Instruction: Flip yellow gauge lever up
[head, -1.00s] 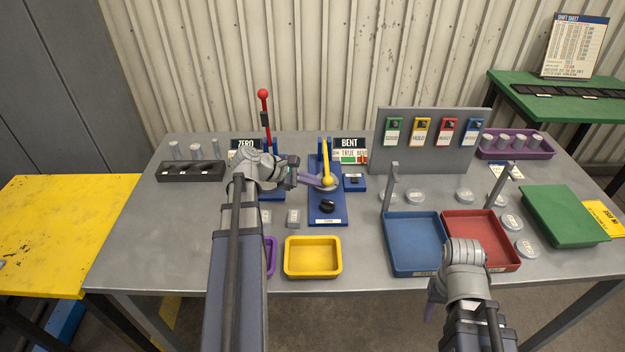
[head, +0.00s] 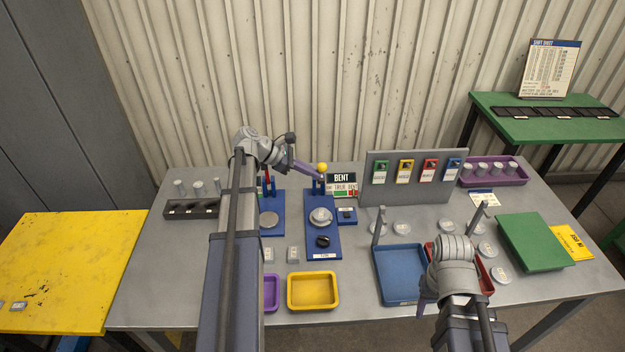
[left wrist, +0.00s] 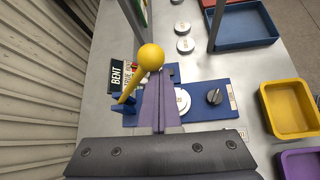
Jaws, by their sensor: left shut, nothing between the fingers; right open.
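The yellow gauge lever (head: 322,169) has a ball knob and stands raised, roughly upright, at the back of its blue base (head: 323,250). The lever also shows in the left wrist view (left wrist: 150,58), its rod running down to a blue bracket. My left gripper (head: 317,174) is shut and empty, with its purple fingertips right beside the ball; I cannot tell whether they touch it. The fingers also show in the left wrist view (left wrist: 158,80). A round silver gauge seat (head: 320,217) and a black knob (head: 323,241) sit on the base. My right gripper (head: 426,303) is open near the front edge, partly hidden.
A red-knobbed lever (head: 267,175) stands just left, partly behind my left arm. A BENT sign (head: 342,178) is close on the right. A yellow tray (head: 313,291), blue tray (head: 400,290) and grey tag panel (head: 415,190) are on the table.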

